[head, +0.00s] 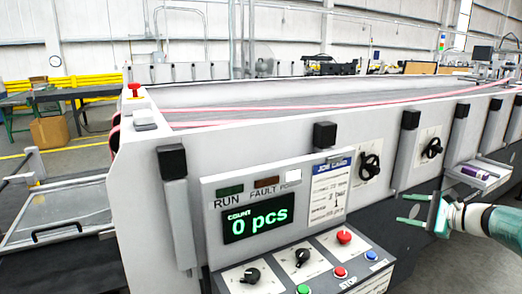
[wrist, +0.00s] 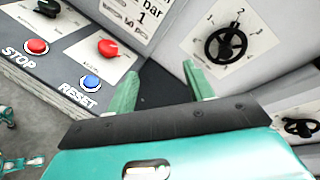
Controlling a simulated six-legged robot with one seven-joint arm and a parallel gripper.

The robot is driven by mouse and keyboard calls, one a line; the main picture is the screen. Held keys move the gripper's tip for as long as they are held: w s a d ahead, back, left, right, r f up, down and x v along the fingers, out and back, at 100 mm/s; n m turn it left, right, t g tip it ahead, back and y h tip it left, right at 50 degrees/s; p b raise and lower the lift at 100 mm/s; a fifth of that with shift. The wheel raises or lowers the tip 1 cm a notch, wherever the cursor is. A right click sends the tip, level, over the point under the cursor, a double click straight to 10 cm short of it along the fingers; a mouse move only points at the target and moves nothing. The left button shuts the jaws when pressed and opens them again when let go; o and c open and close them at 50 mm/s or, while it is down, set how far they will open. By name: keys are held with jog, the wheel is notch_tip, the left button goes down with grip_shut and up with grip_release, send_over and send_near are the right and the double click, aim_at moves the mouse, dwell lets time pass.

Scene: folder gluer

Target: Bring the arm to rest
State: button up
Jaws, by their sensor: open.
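My gripper (head: 415,208) is at the right in the head view, in front of the machine's side and to the right of the control panel. Its green fingers point left and stand apart with nothing between them. In the wrist view my gripper (wrist: 160,85) is open, with a dark gap and the grey machine side beyond its fingertips. It appears to touch nothing. My arm reaches in from the right edge of the head view.
The control panel (head: 300,262) juts out with knobs and buttons, and its display (head: 255,220) reads 0 pcs. A black rotary knob (wrist: 232,42) is close beyond my fingers. A small tray (head: 480,175) with a purple item sticks out at the right. Pink belts run along the machine top.

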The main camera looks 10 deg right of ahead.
jog(key=s+a+n+g+h, duration=0.1)
jog(key=s+a+n+g, duration=0.15)
jog(key=a, duration=0.65)
jog(key=s+a+n+g+h, duration=0.1)
jog(key=s+a+n+g, duration=0.2)
jog(key=a, duration=0.5)
jog(key=s+a+n+g+h, duration=0.15)
jog(key=a+n, duration=0.25)
jog(key=a, duration=0.5)
jog(key=s+a+f+n+h, duration=0.2)
jog(key=s+a+n, duration=0.2)
jog(key=s, duration=0.5)
jog(key=s+a+f+n+h, duration=0.1)
jog(key=s+a+n+h, duration=0.1)
jog(key=s+a+n, duration=0.2)
jog(key=s+n, duration=0.3)
jog(key=s, duration=0.2)
jog(key=shift+s+a+f, duration=0.15)
jog(key=shift+s+f, duration=0.2)
jog(key=shift+f, duration=0.05)
